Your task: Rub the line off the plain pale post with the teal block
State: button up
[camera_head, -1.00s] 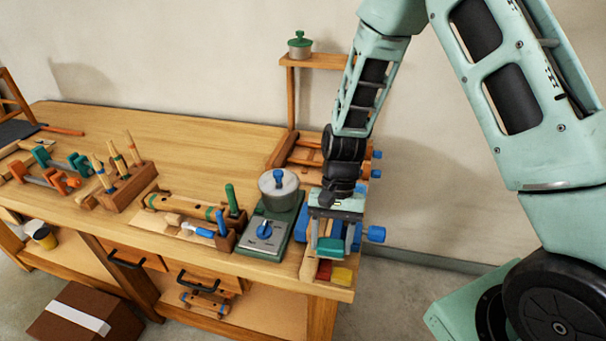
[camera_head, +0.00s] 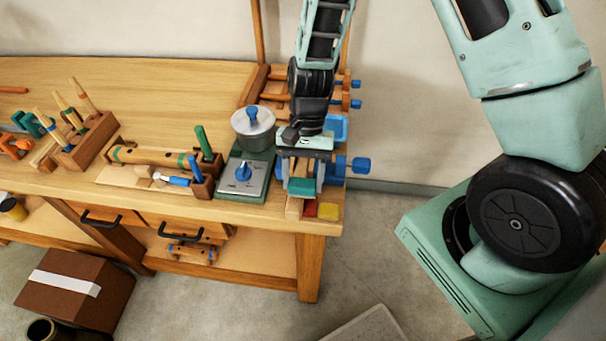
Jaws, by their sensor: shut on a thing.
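My gripper (camera_head: 301,172) points down at the right end of the bench and is shut on the teal block (camera_head: 300,187). The block is low, over or beside a pale wooden piece (camera_head: 293,208) at the blue vise (camera_head: 331,165). I cannot tell whether they touch. Several pale posts (camera_head: 68,113) stand tilted in a wooden rack at the left, some with dark or coloured bands. I cannot tell which post is the plain one, and no line to rub off can be made out.
A green and grey device with a blue knob (camera_head: 243,173) and a lidded pot (camera_head: 253,125) stand close left of my gripper. Red (camera_head: 310,208) and yellow (camera_head: 328,211) pads lie near the front edge. A cardboard box (camera_head: 75,288) is on the floor. The back middle of the bench is clear.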

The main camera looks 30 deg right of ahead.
jog(key=shift+s+f+b, duration=0.1)
jog(key=shift+f+b, duration=0.3)
jog(key=shift+f, duration=0.4)
dwell(0.4)
jog(key=shift+a, duration=0.1)
jog(key=shift+w+a+p, duration=0.5)
jog(key=shift+w+a, duration=0.4)
jog(key=shift+a, duration=0.25)
jog(key=shift+s+d+f, duration=0.15)
jog(key=shift+s+d, duration=0.8)
jog(key=shift+d, duration=0.25)
jog(key=shift+w+a+p, duration=0.45)
jog(key=shift+w+a, duration=0.5)
jog(key=shift+a, duration=0.25)
jog(key=shift+s+d, duration=0.9)
jog(key=shift+d, duration=0.3)
